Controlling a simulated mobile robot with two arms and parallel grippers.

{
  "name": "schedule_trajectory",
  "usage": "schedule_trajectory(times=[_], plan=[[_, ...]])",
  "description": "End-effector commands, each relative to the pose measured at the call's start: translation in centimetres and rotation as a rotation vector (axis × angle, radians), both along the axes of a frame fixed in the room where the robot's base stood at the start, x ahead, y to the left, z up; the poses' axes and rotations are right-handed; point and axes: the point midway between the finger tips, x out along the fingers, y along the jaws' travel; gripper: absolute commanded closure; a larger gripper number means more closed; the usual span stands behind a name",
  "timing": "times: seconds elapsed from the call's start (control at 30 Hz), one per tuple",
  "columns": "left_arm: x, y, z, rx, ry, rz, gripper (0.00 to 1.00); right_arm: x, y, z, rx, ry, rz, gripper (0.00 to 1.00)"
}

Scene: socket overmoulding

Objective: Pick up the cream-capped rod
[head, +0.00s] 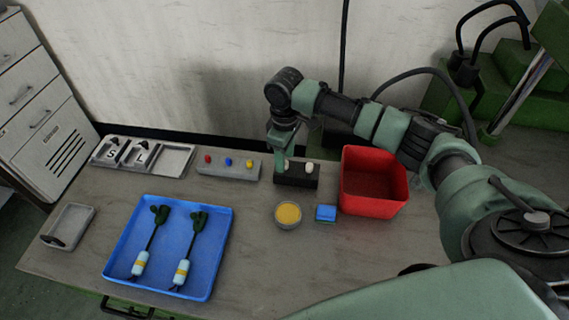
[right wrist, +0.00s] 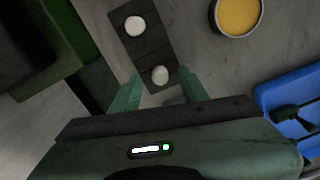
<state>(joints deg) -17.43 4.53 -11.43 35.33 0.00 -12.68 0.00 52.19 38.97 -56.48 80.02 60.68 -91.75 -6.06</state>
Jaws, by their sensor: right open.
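Two cream-capped rods stand in a dark block (head: 296,180); only their caps show. The right cap (head: 309,168) is clear in the head view, and the left cap (head: 287,165) is partly covered by my right gripper (head: 281,152). In the right wrist view both show: one cap (right wrist: 135,25) farther off on the block (right wrist: 146,48), and the other cap (right wrist: 160,75) between the fingertips of my right gripper (right wrist: 160,88). The gripper is open, pointing down over the block, with a finger to each side of that cap. Contact cannot be told. My left gripper is out of view.
A red bin (head: 372,205) stands close right of the block. A yellow-filled dish (head: 288,214) and a blue block (head: 326,213) lie in front. A blue tray (head: 203,284) holds two cables.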

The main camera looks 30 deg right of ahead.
Motion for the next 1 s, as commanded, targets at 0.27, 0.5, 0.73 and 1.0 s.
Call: schedule_trajectory(times=[0.27,0.5,0.73,1.0], plan=[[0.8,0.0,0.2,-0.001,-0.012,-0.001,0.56,0.0,0.0,-0.9,-0.001,0.001,0.000,0.55],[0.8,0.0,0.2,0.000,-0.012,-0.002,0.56,0.0,0.0,-0.9,0.000,0.000,0.000,1.00],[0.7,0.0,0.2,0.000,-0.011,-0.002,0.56,0.0,0.0,-0.9,-0.001,-0.001,0.000,1.00],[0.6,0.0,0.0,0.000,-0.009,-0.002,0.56,0.1,0.0,0.4,0.000,-0.004,0.000,1.00]])
